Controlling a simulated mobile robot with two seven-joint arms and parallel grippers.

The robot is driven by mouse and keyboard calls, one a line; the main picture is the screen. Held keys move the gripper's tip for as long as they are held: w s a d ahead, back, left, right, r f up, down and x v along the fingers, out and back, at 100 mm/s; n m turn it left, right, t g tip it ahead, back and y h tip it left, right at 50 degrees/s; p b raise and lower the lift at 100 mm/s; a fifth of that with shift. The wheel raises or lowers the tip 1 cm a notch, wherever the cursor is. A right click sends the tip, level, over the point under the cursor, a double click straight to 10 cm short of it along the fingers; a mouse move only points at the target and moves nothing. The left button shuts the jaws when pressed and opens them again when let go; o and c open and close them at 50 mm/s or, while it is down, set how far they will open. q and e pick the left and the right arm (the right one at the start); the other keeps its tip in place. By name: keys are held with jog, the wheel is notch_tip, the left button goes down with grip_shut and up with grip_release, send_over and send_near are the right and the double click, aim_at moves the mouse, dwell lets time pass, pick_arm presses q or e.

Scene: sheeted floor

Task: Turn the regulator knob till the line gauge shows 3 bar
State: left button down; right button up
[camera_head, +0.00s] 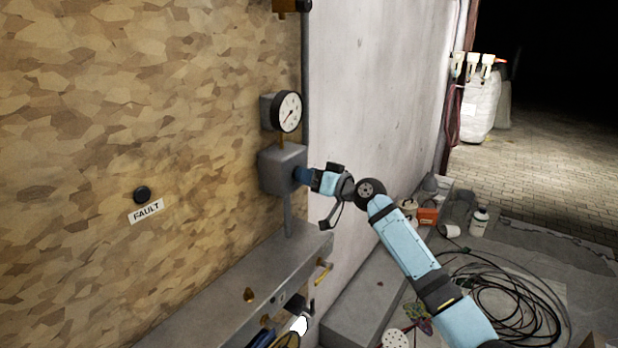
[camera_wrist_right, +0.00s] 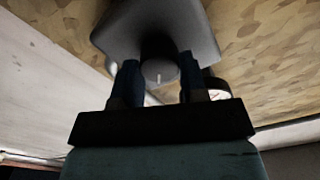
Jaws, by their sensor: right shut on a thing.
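The regulator is a grey box (camera_head: 283,168) on the particle-board wall, with a pipe below it. The round white line gauge (camera_head: 289,112) sits just above it; its needle seems to point to the lower left, but the numbers are too small to read. Part of the gauge also shows in the right wrist view (camera_wrist_right: 217,88). The dark round regulator knob (camera_wrist_right: 160,68) has a pale mark near its lower edge. My right gripper (camera_head: 302,175) is shut on the knob, one blue finger on each side; its fingers hide the knob in the head view. My left gripper is not in view.
A black button (camera_head: 142,194) with a FAULT label (camera_head: 146,211) is on the wall to the left. A grey ledge (camera_head: 240,290) with fittings runs below the regulator. Coiled black cable (camera_head: 510,300), a white bottle (camera_head: 479,222) and an orange box (camera_head: 428,216) lie on the floor at right.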

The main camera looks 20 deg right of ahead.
jog(key=shift+m+p, duration=1.1)
jog(key=shift+m, duration=2.8)
jog(key=o, duration=0.9)
